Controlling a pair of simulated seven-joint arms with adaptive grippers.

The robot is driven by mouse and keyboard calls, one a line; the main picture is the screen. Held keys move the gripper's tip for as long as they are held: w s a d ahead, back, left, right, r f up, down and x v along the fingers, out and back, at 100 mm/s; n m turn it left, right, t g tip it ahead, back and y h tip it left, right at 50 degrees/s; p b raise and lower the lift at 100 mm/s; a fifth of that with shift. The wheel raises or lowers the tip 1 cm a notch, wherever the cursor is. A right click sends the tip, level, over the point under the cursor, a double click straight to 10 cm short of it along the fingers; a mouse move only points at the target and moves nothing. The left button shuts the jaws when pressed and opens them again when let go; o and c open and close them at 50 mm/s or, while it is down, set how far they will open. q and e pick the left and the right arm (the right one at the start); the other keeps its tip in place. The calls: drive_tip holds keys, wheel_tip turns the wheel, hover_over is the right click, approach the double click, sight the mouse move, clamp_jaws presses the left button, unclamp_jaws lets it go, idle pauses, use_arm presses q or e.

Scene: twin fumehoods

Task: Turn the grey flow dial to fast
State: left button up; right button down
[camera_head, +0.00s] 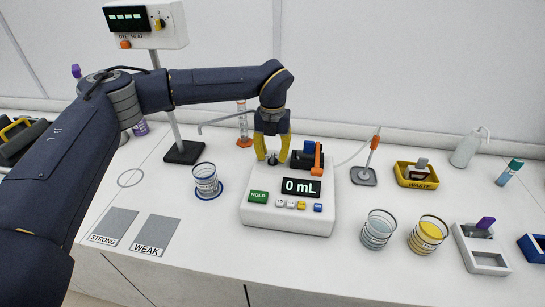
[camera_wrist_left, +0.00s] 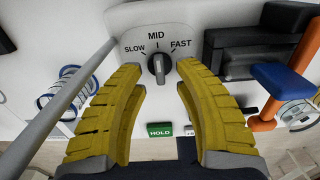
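The grey flow dial (camera_wrist_left: 158,67) is on a white device, with SLOW, MID and FAST printed around it; its pointer stands upright toward MID. In the head view the dial (camera_head: 272,158) shows small between the fingertips. My left gripper (camera_wrist_left: 160,78) has its yellow fingers apart on either side of the dial, with gaps to it, so it is open. In the head view the left gripper (camera_head: 272,157) points down over the device (camera_head: 287,222). The device's display (camera_head: 301,188) reads 0 mL. My right gripper is in neither view.
A black block with an orange lever (camera_head: 318,158) and blue part stands right of the dial. A beaker on a blue ring (camera_head: 206,181) is left of the device. Two beakers (camera_head: 378,229) (camera_head: 428,235) stand to its right. A grey rod (camera_wrist_left: 70,110) crosses left of the fingers.

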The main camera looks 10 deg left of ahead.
use_arm(q)
drive_tip(key=shift+f, duration=0.6)
drive_tip(key=shift+c, duration=0.2)
clamp_jaws()
